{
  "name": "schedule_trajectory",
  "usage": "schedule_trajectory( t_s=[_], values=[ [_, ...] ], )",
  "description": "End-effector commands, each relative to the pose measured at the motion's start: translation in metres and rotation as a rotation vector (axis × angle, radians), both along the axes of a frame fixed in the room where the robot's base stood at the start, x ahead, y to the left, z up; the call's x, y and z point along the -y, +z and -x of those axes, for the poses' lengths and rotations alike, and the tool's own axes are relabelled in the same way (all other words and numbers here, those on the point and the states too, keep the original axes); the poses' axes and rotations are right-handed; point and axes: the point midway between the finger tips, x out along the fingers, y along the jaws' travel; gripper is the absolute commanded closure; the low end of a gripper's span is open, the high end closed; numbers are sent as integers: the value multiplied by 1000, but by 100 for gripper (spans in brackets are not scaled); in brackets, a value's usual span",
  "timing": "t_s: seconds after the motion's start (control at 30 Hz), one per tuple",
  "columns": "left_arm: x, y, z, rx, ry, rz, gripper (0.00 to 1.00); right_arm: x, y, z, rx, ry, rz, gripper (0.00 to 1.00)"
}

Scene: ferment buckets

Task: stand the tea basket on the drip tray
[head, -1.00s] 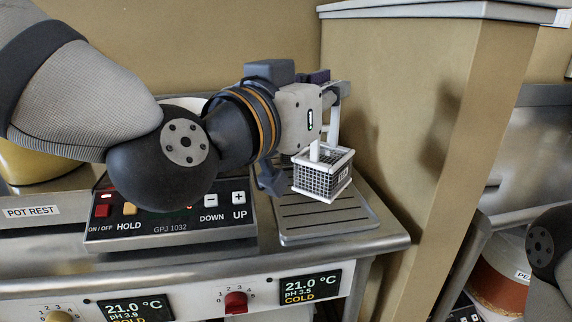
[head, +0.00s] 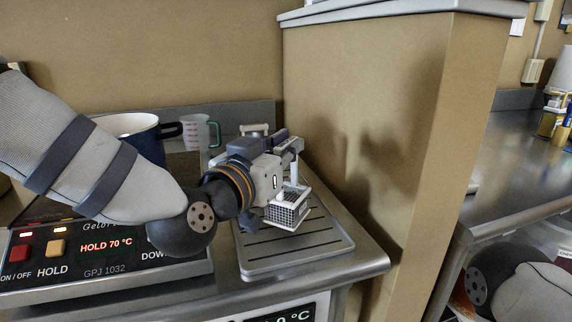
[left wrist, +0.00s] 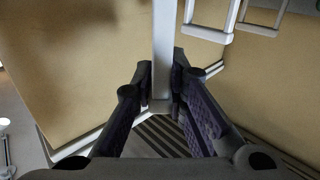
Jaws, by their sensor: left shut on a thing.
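The tea basket (head: 287,211), a small white wire-mesh box with a tall handle, is over the back half of the drip tray (head: 262,266). Whether its bottom touches the tray cannot be told. My left gripper (head: 292,150) is shut on the basket's handle, above and behind the box in the head view. In the left wrist view, the pale handle bar (left wrist: 163,45) runs between the two purple-padded fingers (left wrist: 163,92). Dark slots of the drip tray (left wrist: 158,138) show beneath. My right gripper is out of view.
A hot plate (head: 105,268) reading HOLD 70 °C stands left of the tray. A tan pillar (head: 365,130) rises close on the tray's right. The tray's front is bare.

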Motion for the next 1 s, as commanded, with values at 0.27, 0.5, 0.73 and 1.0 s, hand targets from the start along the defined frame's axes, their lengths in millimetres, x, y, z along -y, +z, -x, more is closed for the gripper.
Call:
schedule_trajectory(
  t_s=[0.27, 0.5, 0.73, 1.0],
  values=[
    [0, -25, 1, -4, -1, -2, 100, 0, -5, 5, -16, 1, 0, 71],
    [0, -29, 2, -6, -1, -2, 78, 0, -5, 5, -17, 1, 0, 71],
    [0, -28, 2, -6, -1, -2, 66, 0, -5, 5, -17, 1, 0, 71],
    [-7, -22, 14, -4, -1, -3, 66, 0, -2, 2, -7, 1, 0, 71]
  ],
)
